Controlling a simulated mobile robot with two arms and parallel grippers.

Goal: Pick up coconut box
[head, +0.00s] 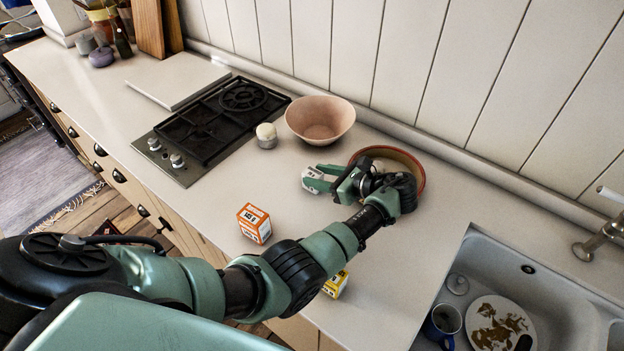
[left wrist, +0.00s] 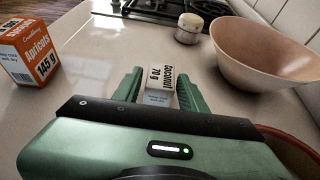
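The coconut box (head: 312,181) is a small white carton standing on the counter, left of the red-rimmed round dish. In the left wrist view the coconut box (left wrist: 160,82) shows its "Coconut 70 g" lettering between the two green fingers. My left gripper (head: 319,178) has one finger on either side of the box, and it also shows in the left wrist view (left wrist: 161,90). A thin gap seems to show beside the left finger; whether the right finger touches is unclear. My right gripper is not in view.
An orange apricots box (head: 254,223) and a yellow box (head: 336,284), partly behind my arm, stand near the front edge. A pink bowl (head: 320,119), a small jar (head: 266,135) and the round dish (head: 415,164) are close. The sink (head: 560,290) is at right.

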